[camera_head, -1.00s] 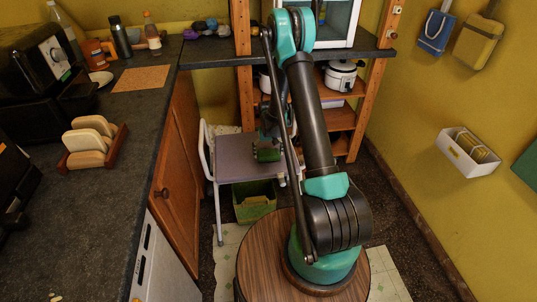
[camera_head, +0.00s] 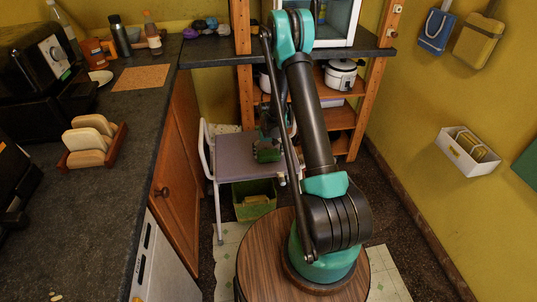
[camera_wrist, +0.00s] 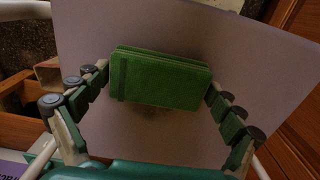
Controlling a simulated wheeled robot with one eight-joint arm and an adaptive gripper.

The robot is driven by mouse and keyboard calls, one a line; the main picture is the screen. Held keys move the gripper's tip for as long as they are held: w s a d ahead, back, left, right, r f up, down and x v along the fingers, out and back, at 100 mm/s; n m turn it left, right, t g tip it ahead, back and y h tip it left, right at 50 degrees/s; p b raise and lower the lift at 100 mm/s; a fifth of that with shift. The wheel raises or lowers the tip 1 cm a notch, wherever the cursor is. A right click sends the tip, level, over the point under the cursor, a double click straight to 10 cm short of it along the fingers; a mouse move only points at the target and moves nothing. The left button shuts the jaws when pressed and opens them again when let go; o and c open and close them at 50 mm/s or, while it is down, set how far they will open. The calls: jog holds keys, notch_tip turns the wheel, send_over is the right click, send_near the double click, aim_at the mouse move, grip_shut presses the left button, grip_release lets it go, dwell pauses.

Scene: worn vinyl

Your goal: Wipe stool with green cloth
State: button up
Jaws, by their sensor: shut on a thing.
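The stool (camera_head: 232,166) has a flat grey-purple seat and white tube legs, and stands between the counter and the wooden shelf. Its seat also fills much of the wrist view (camera_wrist: 235,55). My gripper (camera_wrist: 160,82) is shut on the folded green cloth (camera_wrist: 165,80), with one finger at each end of it. The cloth is over the seat, and I cannot tell whether it touches it. A dark smudge shows on the seat just below the cloth in the wrist view. In the head view my gripper (camera_head: 267,150) is over the right part of the seat, partly hidden by my arm.
A green bin (camera_head: 254,203) stands under the stool. The dark counter (camera_head: 130,140) and wooden cabinet door (camera_head: 177,175) bound the left side. A white wall box (camera_head: 468,152) hangs at right.

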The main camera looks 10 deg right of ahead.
aim_at(265, 147)
jog(key=shift+f, duration=0.5)
dwell(0.6)
jog(key=shift+w, duration=0.1)
jog(key=shift+w, duration=2.35)
jog(key=shift+w, duration=2.45)
jog(key=shift+s, duration=2.5)
